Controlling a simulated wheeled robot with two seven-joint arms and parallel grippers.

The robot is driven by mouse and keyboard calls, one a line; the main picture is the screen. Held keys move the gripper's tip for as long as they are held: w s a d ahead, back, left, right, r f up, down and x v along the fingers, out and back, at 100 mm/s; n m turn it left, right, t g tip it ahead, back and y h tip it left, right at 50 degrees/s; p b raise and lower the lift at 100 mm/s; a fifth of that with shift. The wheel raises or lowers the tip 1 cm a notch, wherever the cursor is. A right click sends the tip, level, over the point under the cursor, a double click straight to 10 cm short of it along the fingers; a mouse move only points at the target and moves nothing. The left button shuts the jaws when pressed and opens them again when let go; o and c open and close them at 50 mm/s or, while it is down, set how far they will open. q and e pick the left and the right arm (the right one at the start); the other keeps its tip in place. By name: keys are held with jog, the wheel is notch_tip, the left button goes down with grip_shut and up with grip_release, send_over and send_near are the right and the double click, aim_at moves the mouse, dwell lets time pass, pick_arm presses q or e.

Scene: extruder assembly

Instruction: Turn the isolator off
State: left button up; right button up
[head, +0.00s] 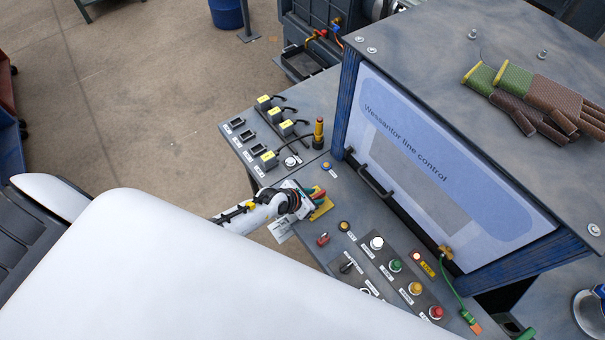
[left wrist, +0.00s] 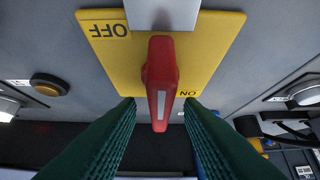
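The isolator has a red handle (left wrist: 161,85) on a yellow plate (left wrist: 215,50) marked OFF and ON, which read upside down in the left wrist view. The handle points straight down in that view, its tip near the ON mark; OFF is at the upper left. In the head view the yellow plate (head: 322,209) shows on the console, partly hidden by my left gripper (head: 312,197). In the left wrist view my left gripper (left wrist: 161,108) is open, with one green ribbed finger on each side of the handle and narrow gaps visible. My right gripper is not in view.
Along the console are a row of coloured buttons (head: 415,288), a black selector (head: 346,267) and an amber stacked beacon (head: 319,133). The screen cabinet (head: 440,150) rises behind, with gloves (head: 540,100) on top. Yellow-topped connectors (head: 268,160) stand at the left end.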

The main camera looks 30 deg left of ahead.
pick_arm(q)
jog(key=p+v, duration=0.1)
jog(key=v, duration=1)
